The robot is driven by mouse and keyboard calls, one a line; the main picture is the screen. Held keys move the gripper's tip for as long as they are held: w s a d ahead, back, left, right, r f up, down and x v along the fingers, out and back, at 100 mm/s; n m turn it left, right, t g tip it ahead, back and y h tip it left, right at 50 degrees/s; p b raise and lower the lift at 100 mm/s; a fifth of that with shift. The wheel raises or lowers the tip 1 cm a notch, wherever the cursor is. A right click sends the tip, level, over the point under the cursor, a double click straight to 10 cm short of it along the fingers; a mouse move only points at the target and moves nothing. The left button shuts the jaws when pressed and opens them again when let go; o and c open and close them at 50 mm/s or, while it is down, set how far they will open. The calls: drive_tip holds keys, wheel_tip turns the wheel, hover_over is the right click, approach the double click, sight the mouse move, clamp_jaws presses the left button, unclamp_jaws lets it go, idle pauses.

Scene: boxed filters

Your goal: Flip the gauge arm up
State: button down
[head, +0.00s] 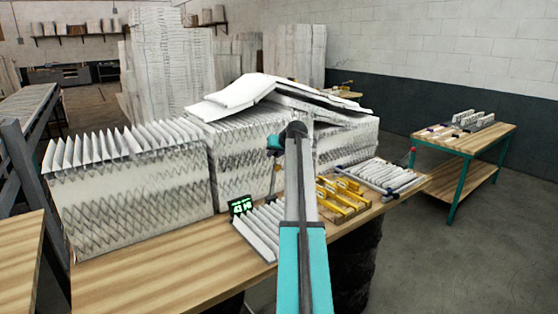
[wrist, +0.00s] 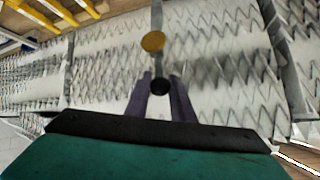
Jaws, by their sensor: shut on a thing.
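In the wrist view, the gauge arm shows as a thin grey rod (wrist: 157,14) with a gold disc (wrist: 152,41) and a dark round knob (wrist: 160,86) in line below it in the picture. My gripper (wrist: 161,82) is shut on the knob end, with one grey finger on each side. A pleated filter block fills the background behind it. In the head view, my own arm covers the middle, and the gauge arm and fingertips cannot be made out there.
Large pleated filter blocks (head: 130,190) stand on the wooden bench (head: 165,280), with loose white sheets (head: 250,91) on top. Yellow bars (head: 343,196), a small green display (head: 241,206) and a white pleated panel (head: 383,175) lie along the front. A side table (head: 470,150) stands apart at right.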

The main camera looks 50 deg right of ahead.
drive_tip(key=shift+w+d+b, duration=0.2)
drive_tip(key=shift+w+b, duration=0.1)
drive_tip(key=shift+w, duration=0.75)
drive_tip(key=shift+w+d+b, duration=0.15)
drive_tip(key=shift+w+b, duration=0.1)
drive_tip(key=shift+w, duration=0.75)
drive_tip(key=c, duration=1.5)
unclamp_jaws()
drive_tip(key=shift+c, duration=0.2)
drive_tip(key=shift+s+d, duration=0.1)
drive_tip(key=shift+r, duration=0.1)
drive_tip(key=b+v, duration=0.3)
drive_tip(key=v, duration=1)
drive_tip(key=shift+s+a+r+b, duration=0.2)
drive_tip(key=shift+s+b, duration=0.1)
drive_tip(key=shift+b, duration=0.1)
